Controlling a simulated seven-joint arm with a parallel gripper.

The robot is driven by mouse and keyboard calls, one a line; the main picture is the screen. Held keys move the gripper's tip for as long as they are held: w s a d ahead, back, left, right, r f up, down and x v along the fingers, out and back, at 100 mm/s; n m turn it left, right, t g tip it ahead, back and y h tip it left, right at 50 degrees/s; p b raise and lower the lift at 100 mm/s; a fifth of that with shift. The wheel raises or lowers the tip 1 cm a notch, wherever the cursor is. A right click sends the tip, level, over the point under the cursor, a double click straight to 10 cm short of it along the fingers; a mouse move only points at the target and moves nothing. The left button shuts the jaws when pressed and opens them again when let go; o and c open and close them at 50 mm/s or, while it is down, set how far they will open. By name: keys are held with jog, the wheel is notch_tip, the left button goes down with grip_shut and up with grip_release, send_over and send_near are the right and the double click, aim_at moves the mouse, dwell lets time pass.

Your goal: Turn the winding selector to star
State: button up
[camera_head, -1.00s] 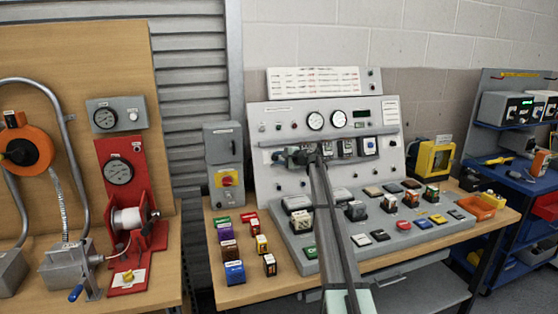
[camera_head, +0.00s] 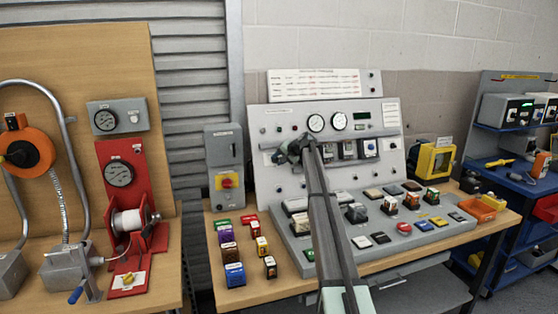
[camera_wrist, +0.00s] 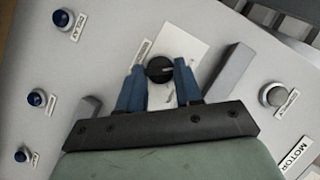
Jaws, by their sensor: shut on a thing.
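A round black knob (camera_wrist: 158,66) with a pale pointer line sits on a white plate (camera_wrist: 183,44) on the grey panel in the wrist view. I take it to be the winding selector, but its small label is too blurred to read. My gripper (camera_wrist: 160,76) has its two blue fingers on either side of the knob and is shut on it. In the head view, my gripper (camera_head: 291,153) is at the left part of the upright panel (camera_head: 270,181), and my wrist and arm hide the knob there.
Blue-capped buttons (camera_wrist: 37,98) line the panel's left side in the wrist view, and a round metal fitting (camera_wrist: 273,95) is at right. A grey bar (camera_wrist: 228,72) stands close right of the knob. Below the panel is a sloped desk with several blocks.

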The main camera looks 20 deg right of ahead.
dwell(0.4)
jog(key=o, duration=1)
jog(key=shift+o, duration=0.2)
jog(key=v, duration=1.3)
jog(key=shift+s+r, duration=0.25)
jog(key=shift+r, duration=0.1)
jog(key=shift+d, duration=0.1)
